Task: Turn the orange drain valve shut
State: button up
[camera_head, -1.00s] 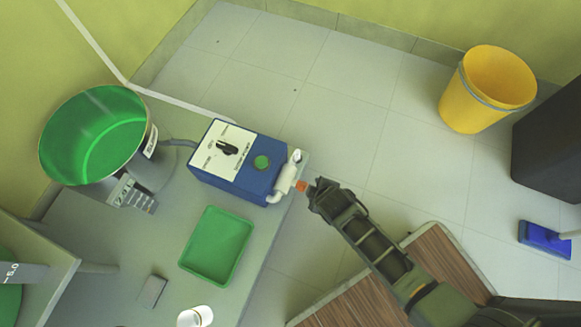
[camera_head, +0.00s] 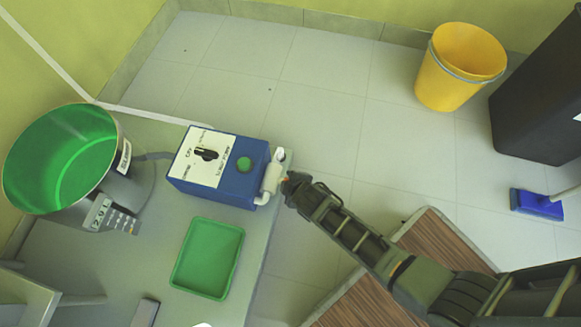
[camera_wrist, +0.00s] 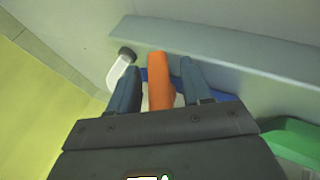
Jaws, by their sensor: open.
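The orange drain valve handle (camera_wrist: 160,80) stands between the two open fingers of my gripper (camera_wrist: 158,88) in the wrist view. A small gap shows on each side of the handle. In the head view my gripper (camera_head: 290,187) is at the right edge of the blue control box (camera_head: 235,184), next to the white pipe (camera_head: 273,178). Only a speck of the orange handle (camera_head: 285,179) shows there; my gripper hides the rest. The box has a black knob and a green button on top.
A green tray (camera_head: 207,258) lies in front of the box on the grey table (camera_head: 258,240). A steel pot with green inside (camera_head: 112,185) stands at left. A yellow bucket (camera_head: 445,88) and a blue brush head (camera_head: 537,204) are on the floor.

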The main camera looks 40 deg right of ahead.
jog(key=shift+c, duration=0.4)
jog(key=c, duration=0.8)
jog(key=shift+o, duration=0.2)
jog(key=shift+r, duration=0.1)
jog(key=shift+r+p, duration=0.2)
jog(key=shift+p, duration=0.7)
jog(key=shift+y+p, duration=0.4)
jog(key=shift+p, duration=0.2)
jog(key=shift+g+y+p, duration=0.3)
jog(key=shift+g+p, duration=0.3)
jog(key=shift+p, duration=0.4)
jog(key=shift+f+m+g+y+p, duration=0.2)
jog(key=shift+m+g+y+p, duration=0.25)
jog(key=shift+y, duration=0.25)
jog(key=shift+a+f+g+y, duration=0.1)
jog(key=shift+g+y, duration=0.35)
jog(key=shift+y, duration=0.25)
jog(key=shift+b, duration=0.35)
